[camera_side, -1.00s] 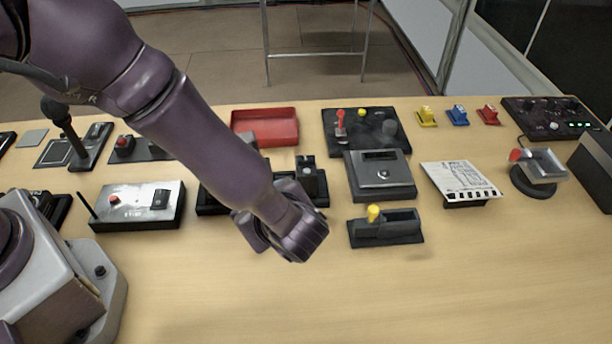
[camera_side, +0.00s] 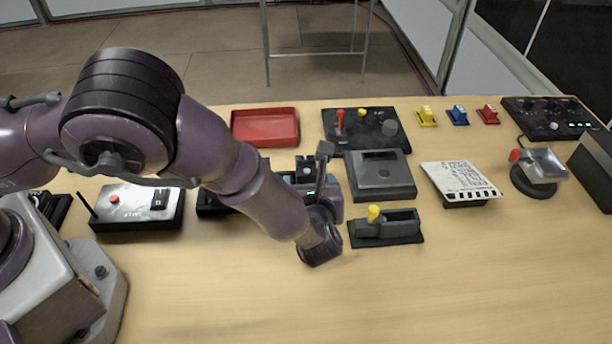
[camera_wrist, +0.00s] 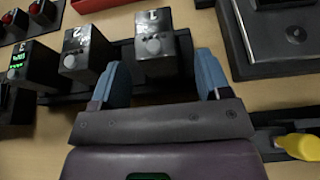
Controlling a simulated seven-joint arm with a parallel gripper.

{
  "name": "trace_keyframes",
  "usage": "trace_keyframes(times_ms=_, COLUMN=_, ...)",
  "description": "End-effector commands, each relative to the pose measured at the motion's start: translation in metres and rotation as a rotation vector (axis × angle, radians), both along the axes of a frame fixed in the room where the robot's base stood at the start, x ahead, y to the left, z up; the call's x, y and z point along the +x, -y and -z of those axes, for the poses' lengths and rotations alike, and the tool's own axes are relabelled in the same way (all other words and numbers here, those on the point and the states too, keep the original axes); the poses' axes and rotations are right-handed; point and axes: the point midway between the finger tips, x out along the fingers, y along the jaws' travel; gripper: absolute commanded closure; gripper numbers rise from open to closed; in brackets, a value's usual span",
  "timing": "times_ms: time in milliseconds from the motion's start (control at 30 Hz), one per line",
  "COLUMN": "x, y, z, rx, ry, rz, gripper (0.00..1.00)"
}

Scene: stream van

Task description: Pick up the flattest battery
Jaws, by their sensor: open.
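Three dark box-shaped batteries stand in a row in a black rack (camera_wrist: 72,99) in the wrist view. They are battery 1 (camera_wrist: 155,20), battery 2 (camera_wrist: 75,38) and battery 3 (camera_wrist: 42,62), each with a round grey button on its front. Green lights show on the front of battery 3; I cannot make out charge marks on the others. My gripper (camera_wrist: 162,62) is open and empty, its blue fingers either side of the space just in front of battery 1. In the side view, my arm hides much of the rack.
A grey box (camera_side: 381,175) and a small black holder with a yellow knob (camera_side: 374,212) stand right of my gripper. A red tray (camera_side: 265,127) lies behind. A silver control box (camera_side: 135,205) sits left. The table front is clear.

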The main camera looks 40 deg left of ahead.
Motion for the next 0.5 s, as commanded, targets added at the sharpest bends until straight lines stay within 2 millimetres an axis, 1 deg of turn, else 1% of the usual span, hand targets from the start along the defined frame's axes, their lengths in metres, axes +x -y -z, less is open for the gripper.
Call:
trace_keyframes(times_ms=167, x=0.009, y=-0.012, z=0.008, rx=0.001, ry=-0.001, rz=-0.003, gripper=0.3)
trace_keyframes(times_ms=300, x=0.023, y=-0.026, z=0.017, rx=0.0, ry=0.0, rz=-0.003, gripper=0.3)
trace_keyframes(times_ms=400, x=0.031, y=-0.033, z=0.021, rx=-0.001, ry=0.001, rz=-0.003, gripper=0.3)
trace_keyframes(times_ms=500, x=0.033, y=-0.034, z=0.022, rx=-0.001, ry=0.001, rz=0.001, gripper=0.3)
